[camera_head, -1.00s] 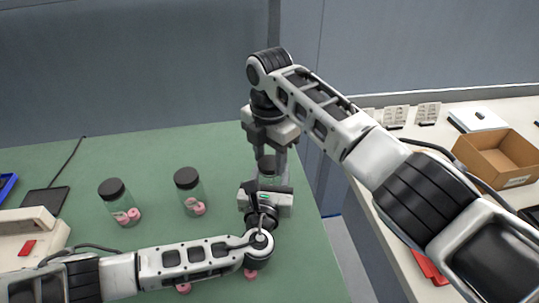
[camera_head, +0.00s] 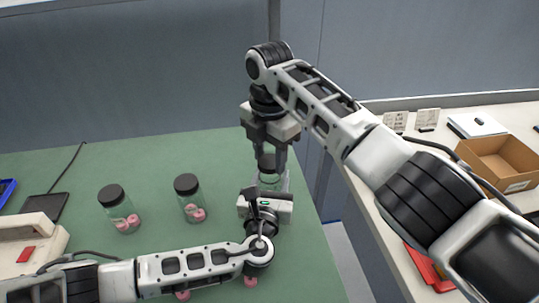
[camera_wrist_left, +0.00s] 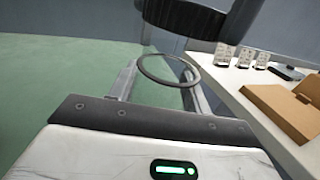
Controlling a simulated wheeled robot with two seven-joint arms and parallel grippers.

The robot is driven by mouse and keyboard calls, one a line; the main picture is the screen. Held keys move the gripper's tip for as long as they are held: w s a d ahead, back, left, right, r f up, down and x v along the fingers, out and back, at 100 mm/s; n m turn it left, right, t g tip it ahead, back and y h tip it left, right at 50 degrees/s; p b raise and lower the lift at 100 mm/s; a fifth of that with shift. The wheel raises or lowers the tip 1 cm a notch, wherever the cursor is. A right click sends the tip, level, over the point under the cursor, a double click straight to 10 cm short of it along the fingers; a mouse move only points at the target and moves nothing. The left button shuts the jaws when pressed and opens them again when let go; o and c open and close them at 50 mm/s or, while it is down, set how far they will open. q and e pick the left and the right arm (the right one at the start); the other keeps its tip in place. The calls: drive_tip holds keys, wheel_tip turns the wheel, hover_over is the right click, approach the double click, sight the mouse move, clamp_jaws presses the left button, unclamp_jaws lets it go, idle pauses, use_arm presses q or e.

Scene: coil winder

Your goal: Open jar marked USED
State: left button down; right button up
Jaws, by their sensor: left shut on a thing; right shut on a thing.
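A clear glass jar (camera_head: 270,181) stands at the right end of the green table. My left gripper (camera_head: 271,188) is shut around its sides. In the left wrist view the jar's round rim (camera_wrist_left: 168,70) is bare, between my left fingers. A black lid (camera_head: 267,163) is held just above the jar by my right gripper (camera_head: 268,158), which points straight down and is shut on it. The left wrist view shows the lid (camera_wrist_left: 185,17) apart from the rim, with a gap between them. No USED marking is readable, and the jar's contents are hard to see.
Pink pieces lie near my left arm. A side table at right holds an open cardboard box (camera_head: 497,160) and small cards.

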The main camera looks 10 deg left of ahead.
sight(269, 161)
drive_tip(key=shift+r, duration=0.1)
drive_tip(key=shift+r, duration=1.95)
use_arm(q)
drive_tip(key=c, duration=0.6)
unclamp_jaws()
